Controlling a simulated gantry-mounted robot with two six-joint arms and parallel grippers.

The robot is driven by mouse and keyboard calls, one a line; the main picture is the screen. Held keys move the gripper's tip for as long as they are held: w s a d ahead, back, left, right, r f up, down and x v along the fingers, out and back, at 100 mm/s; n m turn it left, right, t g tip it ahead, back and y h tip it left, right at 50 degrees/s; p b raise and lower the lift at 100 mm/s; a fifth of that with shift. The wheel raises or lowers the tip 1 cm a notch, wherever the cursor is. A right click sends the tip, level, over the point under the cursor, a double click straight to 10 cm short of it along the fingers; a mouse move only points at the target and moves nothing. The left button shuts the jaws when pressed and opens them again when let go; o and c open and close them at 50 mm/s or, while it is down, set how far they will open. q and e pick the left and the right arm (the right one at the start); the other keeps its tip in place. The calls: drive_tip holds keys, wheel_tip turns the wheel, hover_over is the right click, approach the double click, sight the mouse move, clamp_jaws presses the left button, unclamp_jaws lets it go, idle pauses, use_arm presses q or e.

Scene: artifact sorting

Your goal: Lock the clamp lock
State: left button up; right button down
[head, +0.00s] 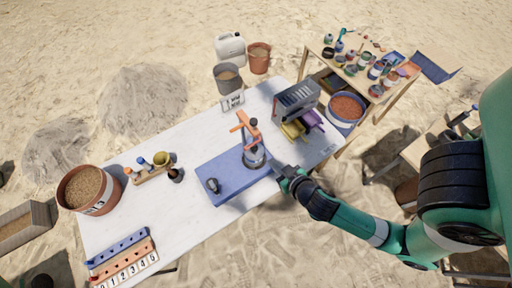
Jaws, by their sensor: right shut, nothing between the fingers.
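The clamp device (252,152) stands on the blue mat (222,178) on the white table. It has a grey metal body and an orange-red upper bar. A small dark object (213,185) sits on the mat to its left. My right gripper (277,169) is at the mat's right edge, just right of and below the clamp's base. It is shut and looks empty; I cannot tell whether its tips touch the clamp. The clamp's lock is too small to make out. My left gripper is not in view.
A wooden side table (335,62) with jars stands behind right. The table's middle left is clear.

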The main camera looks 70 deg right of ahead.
drive_tip(key=shift+w, duration=0.1)
drive_tip(key=x, duration=1.4)
drive_tip(key=shift+p, duration=0.4)
